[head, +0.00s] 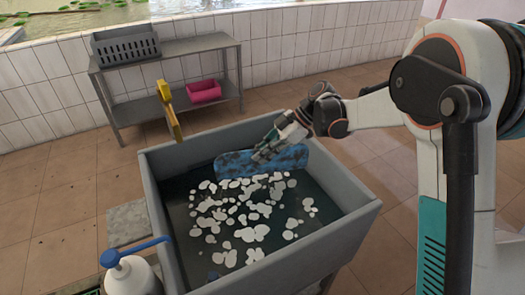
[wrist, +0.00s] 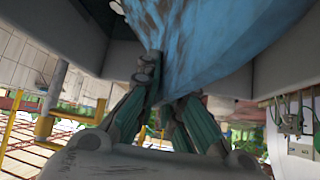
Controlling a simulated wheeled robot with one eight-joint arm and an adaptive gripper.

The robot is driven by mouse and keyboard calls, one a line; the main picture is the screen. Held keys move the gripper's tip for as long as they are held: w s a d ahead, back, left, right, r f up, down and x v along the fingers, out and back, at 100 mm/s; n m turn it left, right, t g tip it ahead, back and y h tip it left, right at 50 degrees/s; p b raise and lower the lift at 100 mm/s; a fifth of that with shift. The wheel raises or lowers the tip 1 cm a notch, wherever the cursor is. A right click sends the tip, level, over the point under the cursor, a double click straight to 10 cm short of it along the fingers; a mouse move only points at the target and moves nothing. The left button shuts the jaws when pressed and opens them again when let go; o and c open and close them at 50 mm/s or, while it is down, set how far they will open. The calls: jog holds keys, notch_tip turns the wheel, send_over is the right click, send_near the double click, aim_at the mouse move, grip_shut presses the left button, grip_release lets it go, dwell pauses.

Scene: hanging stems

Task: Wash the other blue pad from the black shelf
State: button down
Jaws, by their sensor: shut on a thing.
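The blue pad (head: 238,163), with dark stains, is in the grey sink (head: 157,222) near its back wall. Its lower edge is at the foamy water (head: 240,215); I cannot tell how deep it sits. My gripper (head: 265,153) is shut on the pad's upper edge from above. In the wrist view the pad (wrist: 215,40) fills the upper right, and the fingers (wrist: 170,110) meet at it. No second blue pad and no black shelf can be made out.
A grey metal table (head: 190,48) stands behind, with a dark crate (head: 126,46) on top and a pink bin (head: 204,91) on its lower shelf. A yellow post (head: 170,110) rises behind the sink. A white bottle with a blue pump (head: 130,272) stands at front left.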

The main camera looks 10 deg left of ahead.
aim_at(256, 174)
jog(key=shift+f+b, duration=1.7)
jog(key=shift+f, duration=1.45)
notch_tip(256, 174, down, 10)
jog(key=shift+f, duration=0.2)
jog(key=shift+w+d, duration=0.85)
jog(key=shift+d, duration=0.3)
jog(key=shift+w+d, duration=0.8)
jog(key=shift+d, duration=0.3)
jog(key=shift+r, duration=0.1)
